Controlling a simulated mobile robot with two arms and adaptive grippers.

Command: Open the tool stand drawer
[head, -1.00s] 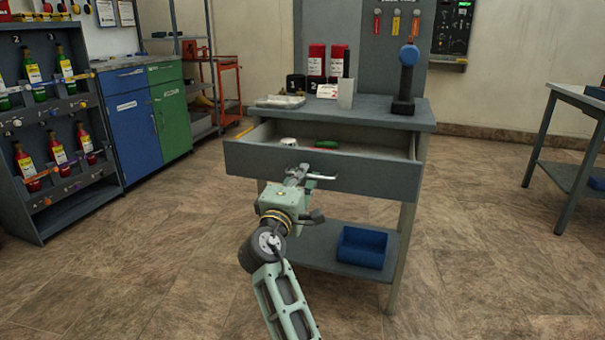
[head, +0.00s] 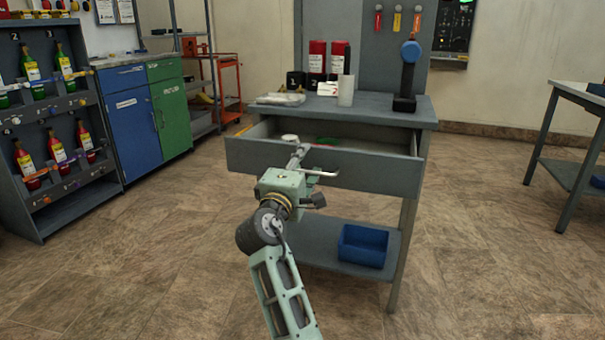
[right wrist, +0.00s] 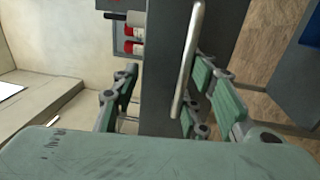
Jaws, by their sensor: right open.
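The tool stand (head: 372,108) is a grey workbench with a back panel. Its drawer (head: 350,170) is pulled part of the way out, with its inside showing. A silver bar handle (head: 324,173) is on the drawer front; it also shows in the right wrist view (right wrist: 187,62). My right gripper (head: 299,156) is at the handle, with its fingers partly over the drawer front. In the right wrist view its green-padded fingers stand apart, with the handle between them, nearer the right-hand fingers. Contact with the handle cannot be told. My left gripper is out of view.
A small white item (head: 290,139) and a green item (head: 326,140) lie in the drawer. A blue bin (head: 362,246) sits on the lower shelf. A bottle rack (head: 60,150) stands left, and another table (head: 572,130) right. The floor between is clear.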

